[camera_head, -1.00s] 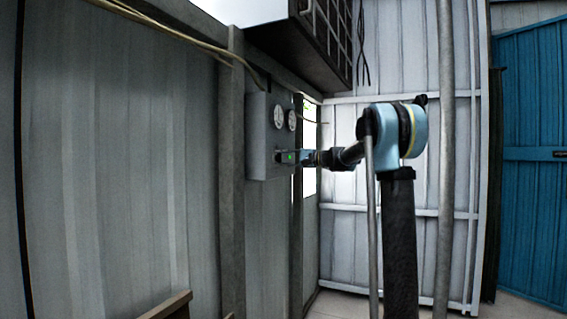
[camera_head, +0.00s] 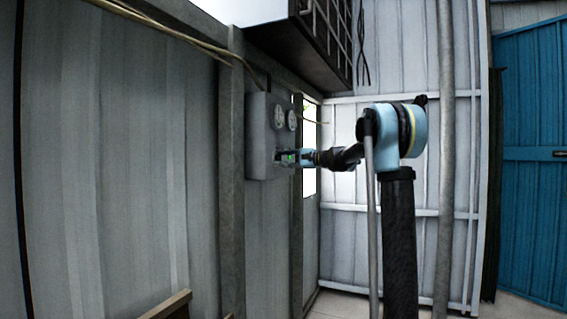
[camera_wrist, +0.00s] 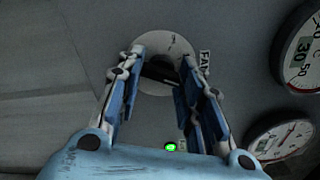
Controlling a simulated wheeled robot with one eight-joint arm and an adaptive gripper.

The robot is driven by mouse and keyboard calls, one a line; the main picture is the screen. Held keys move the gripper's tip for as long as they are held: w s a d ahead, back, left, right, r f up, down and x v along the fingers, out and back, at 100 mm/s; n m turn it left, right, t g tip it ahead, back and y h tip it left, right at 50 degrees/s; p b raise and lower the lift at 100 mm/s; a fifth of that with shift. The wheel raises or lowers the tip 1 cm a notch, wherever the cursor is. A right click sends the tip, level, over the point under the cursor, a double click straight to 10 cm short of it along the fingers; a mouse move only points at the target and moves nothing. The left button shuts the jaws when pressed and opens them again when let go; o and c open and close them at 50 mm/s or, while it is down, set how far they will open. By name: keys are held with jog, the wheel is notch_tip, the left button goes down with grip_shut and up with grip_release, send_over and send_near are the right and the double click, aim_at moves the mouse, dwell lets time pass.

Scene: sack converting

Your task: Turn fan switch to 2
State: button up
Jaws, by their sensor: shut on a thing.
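The fan switch (camera_wrist: 160,72) is a dark knob on a pale round plate (camera_wrist: 152,48) marked with a FAN label (camera_wrist: 204,62) in the wrist view. My gripper (camera_wrist: 162,68) reaches over the plate, its two blue-padded fingers on either side of the knob and shut on it. The fingers hide part of the knob, and the number it points to cannot be read. In the head view my gripper (camera_head: 285,157) is at the front of the grey control box (camera_head: 259,150), low on its face; the switch is too small to make out there.
A green lamp (camera_wrist: 170,146) glows beside the switch plate. Two round gauges, one (camera_wrist: 300,48) and another (camera_wrist: 282,140), sit on the same panel. A dark caged unit (camera_head: 315,40) hangs above the box, and a vertical pipe (camera_head: 445,150) stands right of my arm.

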jog(key=shift+f, duration=0.1)
jog(key=o, duration=1.1)
jog(key=shift+d, duration=0.15)
jog(key=v, duration=1.1)
jog(key=shift+s+d, duration=0.1)
jog(key=shift+d, duration=0.3)
jog(key=s+f+n+g+h, duration=0.15)
jog(key=s+f+h, duration=0.25)
jog(key=s+f, duration=0.7)
jog(key=s+f+n+g+h, duration=0.1)
jog(key=s+f+n+h, duration=0.2)
jog(key=s+f, duration=0.85)
jog(key=s+d+f+n+h, duration=0.1)
jog(key=s+d+f+h, duration=0.2)
jog(key=s+d+f, duration=0.2)
jog(key=s+d+f+n+g+h, duration=0.1)
jog(key=s+d+f+h, duration=0.2)
jog(key=s+d+f, duration=0.3)
jog(key=s+d+f+n+h, duration=0.1)
jog(key=s+d+f+h, duration=0.3)
jog(key=s+f, duration=0.9)
jog(key=shift+s+d+f+n+g, duration=0.1)
jog(key=shift+s+d+n+g, duration=0.1)
jog(key=shift+s+d, duration=0.4)
jog(key=shift+s+d+f+n+g, duration=0.15)
jog(key=shift+s+d, duration=0.25)
jog(key=shift+s, duration=0.3)
